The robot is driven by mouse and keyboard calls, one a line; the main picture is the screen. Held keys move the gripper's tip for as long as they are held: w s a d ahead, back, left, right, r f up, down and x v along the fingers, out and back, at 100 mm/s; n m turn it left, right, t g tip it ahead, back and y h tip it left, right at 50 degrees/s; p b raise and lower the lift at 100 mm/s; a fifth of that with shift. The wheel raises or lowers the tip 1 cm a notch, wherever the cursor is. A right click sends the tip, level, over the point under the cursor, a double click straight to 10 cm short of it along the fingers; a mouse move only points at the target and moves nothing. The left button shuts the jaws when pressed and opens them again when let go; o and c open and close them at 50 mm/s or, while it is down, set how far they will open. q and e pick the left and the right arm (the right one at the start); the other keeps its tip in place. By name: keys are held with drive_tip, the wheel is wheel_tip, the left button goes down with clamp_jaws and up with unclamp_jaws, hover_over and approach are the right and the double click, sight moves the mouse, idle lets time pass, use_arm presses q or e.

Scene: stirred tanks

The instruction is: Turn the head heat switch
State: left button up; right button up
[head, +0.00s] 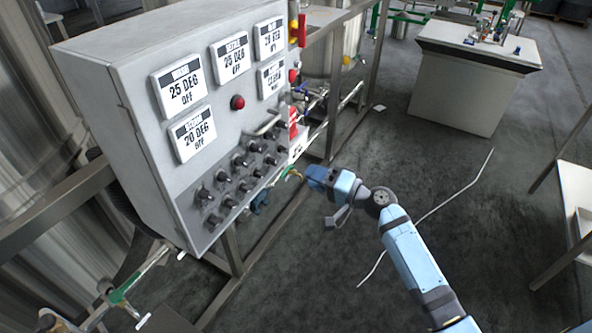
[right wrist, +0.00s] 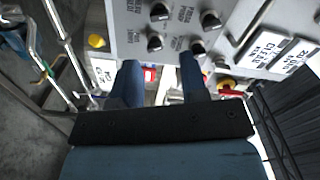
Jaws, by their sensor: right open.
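The grey control box (head: 135,60) stands at the left in the head view, with rows of black rotary switches (head: 240,160) low on its front. Which one is the head heat switch cannot be told, as the small labels are too blurred. My right gripper (head: 290,174) is at the lower right edge of this panel. In the right wrist view its fingers (right wrist: 160,75) are apart with nothing held between them. A black switch (right wrist: 197,47) lies just beyond the right-hand fingertip, and another switch (right wrist: 155,43) lies ahead of the gap. Contact cannot be told. My left gripper is not seen.
White display plates (head: 182,88) and a red button (head: 237,102) sit above the switches. Metal frame posts (head: 335,105) and pipes stand behind the box. A white-topped bench (head: 465,90) stands farther back. The floor (head: 400,160) right of the box is mostly clear.

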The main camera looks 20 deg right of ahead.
drive_tip(key=shift+v, duration=1.2)
drive_tip(key=s+a+f+n+g+h, duration=0.3)
drive_tip(key=s+a+f+n+h, duration=0.15)
drive_tip(key=s+f, duration=0.65)
drive_tip(key=s+a+f+n+h, duration=0.1)
drive_tip(key=s+a+f+n, duration=0.1)
drive_tip(key=s, duration=0.5)
drive_tip(key=s+a+f+n+h, duration=0.2)
drive_tip(key=s+a+f+n, duration=0.1)
drive_tip(key=s, duration=0.3)
use_arm(q)
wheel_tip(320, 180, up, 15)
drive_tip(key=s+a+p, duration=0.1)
drive_tip(key=p, duration=1.8)
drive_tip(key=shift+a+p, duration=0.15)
drive_tip(key=shift+p, duration=0.2)
use_arm(e)
wheel_tip(320, 180, up, 16)
drive_tip(key=d, duration=0.1)
drive_tip(key=shift+s+d+f, duration=0.2)
drive_tip(key=shift+s+d, duration=0.05)
drive_tip(key=shift+s, duration=0.05)
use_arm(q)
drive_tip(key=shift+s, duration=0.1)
